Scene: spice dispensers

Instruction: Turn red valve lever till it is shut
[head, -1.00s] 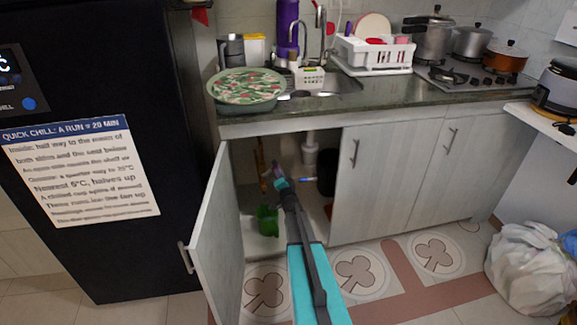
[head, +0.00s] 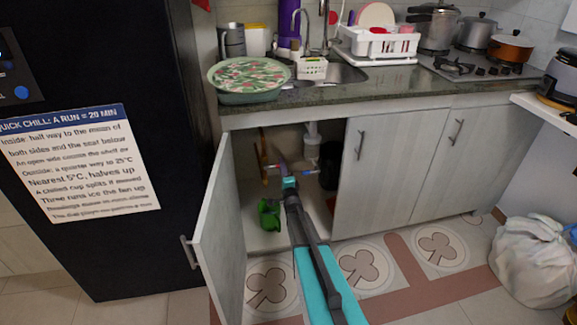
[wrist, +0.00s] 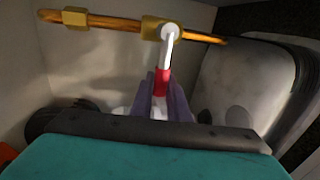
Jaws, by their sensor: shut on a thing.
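In the wrist view the valve lever (wrist: 161,80) hangs down from a brass fitting (wrist: 160,29) on a copper-coloured pipe (wrist: 110,20). The lever has a white upper arm and a red lower part. My gripper (wrist: 160,98) has its purple fingers closed on either side of the red part. In the head view my gripper (head: 283,167) reaches into the open cabinet under the sink, beside the upright pipe (head: 264,160). The lever's grip is too small to make out there.
The open cabinet door (head: 213,230) stands left of my arm. A green container (head: 269,215) sits on the cabinet floor below my gripper. A white drain pipe (head: 312,140) and a dark bin (head: 331,165) are to the right. The counter edge (head: 300,108) is overhead.

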